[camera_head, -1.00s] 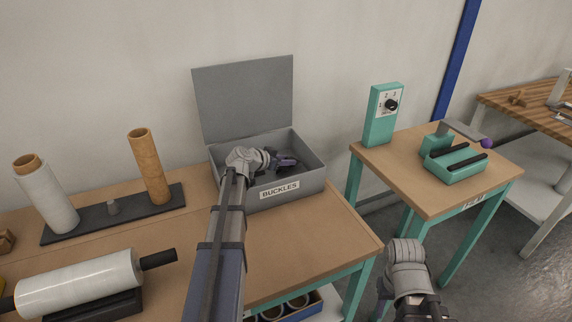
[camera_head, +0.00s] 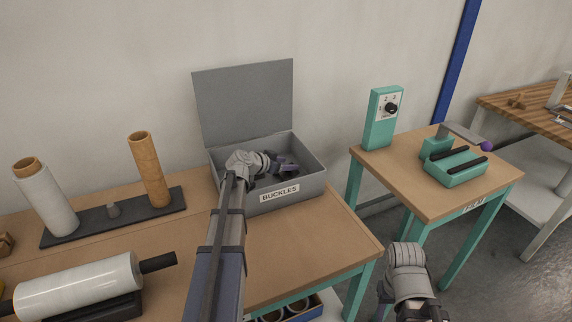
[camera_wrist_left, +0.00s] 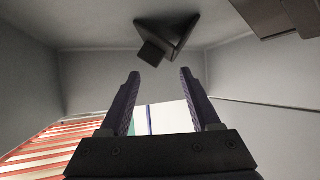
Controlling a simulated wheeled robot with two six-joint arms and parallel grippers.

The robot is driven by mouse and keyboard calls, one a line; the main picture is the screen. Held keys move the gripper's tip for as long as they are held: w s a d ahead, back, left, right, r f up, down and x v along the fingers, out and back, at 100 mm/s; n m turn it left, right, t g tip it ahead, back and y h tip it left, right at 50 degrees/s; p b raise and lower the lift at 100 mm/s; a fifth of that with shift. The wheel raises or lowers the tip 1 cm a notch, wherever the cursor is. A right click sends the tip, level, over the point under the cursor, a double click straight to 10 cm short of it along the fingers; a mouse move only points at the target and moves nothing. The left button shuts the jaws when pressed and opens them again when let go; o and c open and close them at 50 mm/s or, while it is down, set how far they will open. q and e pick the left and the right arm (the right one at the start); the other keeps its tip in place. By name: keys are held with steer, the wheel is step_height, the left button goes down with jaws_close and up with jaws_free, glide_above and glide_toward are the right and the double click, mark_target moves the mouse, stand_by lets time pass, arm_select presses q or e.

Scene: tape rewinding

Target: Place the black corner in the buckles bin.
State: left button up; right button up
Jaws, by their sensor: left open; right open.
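My left gripper (camera_head: 284,164) is inside the open grey bin (camera_head: 313,183) labelled BUCKLES. In the left wrist view my left gripper (camera_wrist_left: 158,82) is open, with nothing between its fingers. A black corner piece (camera_wrist_left: 180,38) shows just beyond the fingertips, apart from them, against the pale grey bin interior. In the head view I cannot make the corner out from the gripper. My right gripper (camera_head: 384,297) is low in the head view, right of the bench, mostly hidden by its wrist; it is open.
The bin's lid (camera_head: 245,100) stands raised behind it. A dark object (camera_wrist_left: 283,14) shows at the wrist view's upper right. Left of the bin are a brown tube (camera_head: 149,170) and a white roll (camera_head: 46,198), with a wrapped roll (camera_head: 80,285) in front. A teal table (camera_head: 400,172) stands right.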

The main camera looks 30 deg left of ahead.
arm_select(q)
steer(key=p+v, duration=0.3)
steer(key=v, duration=0.4)
steer(key=shift+r, duration=0.15)
steer(key=shift+s+a, duration=0.1)
steer(key=shift+s, duration=0.15)
